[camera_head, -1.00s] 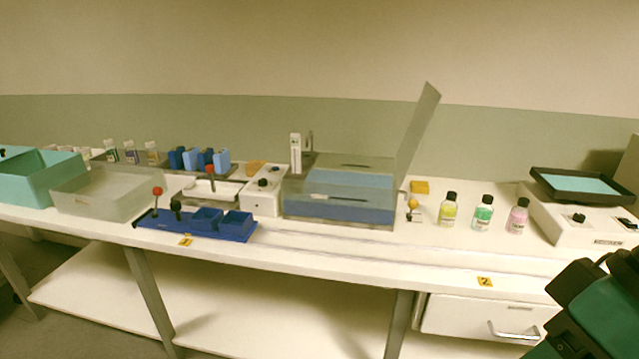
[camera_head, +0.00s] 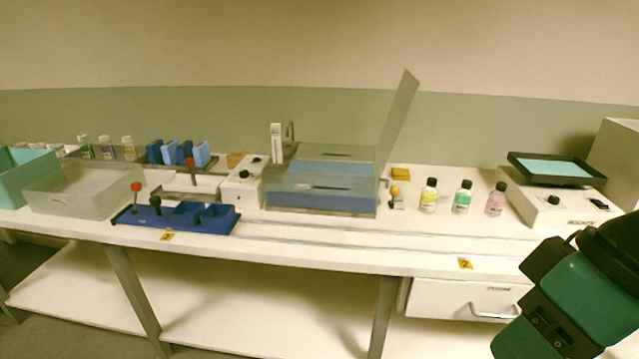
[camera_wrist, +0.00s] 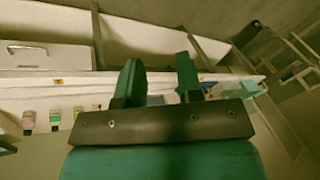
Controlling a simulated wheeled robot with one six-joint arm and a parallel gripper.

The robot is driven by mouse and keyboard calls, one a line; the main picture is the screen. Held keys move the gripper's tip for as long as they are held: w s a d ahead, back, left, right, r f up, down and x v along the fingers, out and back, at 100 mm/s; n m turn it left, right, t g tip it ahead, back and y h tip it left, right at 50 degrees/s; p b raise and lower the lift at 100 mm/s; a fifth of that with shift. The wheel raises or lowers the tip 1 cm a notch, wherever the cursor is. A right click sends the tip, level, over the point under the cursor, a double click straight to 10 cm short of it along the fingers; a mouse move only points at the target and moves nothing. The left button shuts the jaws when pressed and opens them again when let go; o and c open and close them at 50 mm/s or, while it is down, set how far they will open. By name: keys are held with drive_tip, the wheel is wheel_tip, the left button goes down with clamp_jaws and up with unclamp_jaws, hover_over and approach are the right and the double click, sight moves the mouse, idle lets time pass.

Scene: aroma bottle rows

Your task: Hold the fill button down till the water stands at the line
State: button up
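A clear-walled tank (camera_head: 318,202) with blue water inside stands at the middle of the bench, its clear lid (camera_head: 398,112) tilted up at the right. A white upright unit (camera_head: 277,144) with a tap-like spout stands at the tank's back left. A white box with a black knob (camera_head: 243,174) stands left of the tank. I cannot tell which part is the fill button, and the line is too small to make out. My gripper (camera_wrist: 158,72) shows two separated fingers with nothing between them, away from the bench things. In the head view only my green arm shows at the lower right.
Three bottles, yellow (camera_head: 428,197), green (camera_head: 462,199) and pink (camera_head: 496,201), stand right of the tank. A device with a black tray (camera_head: 558,169) is at the right. A blue base with levers (camera_head: 176,218) is at the left. The bench front (camera_head: 330,245) is clear.

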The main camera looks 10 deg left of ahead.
clamp_jaws()
idle(1.5)
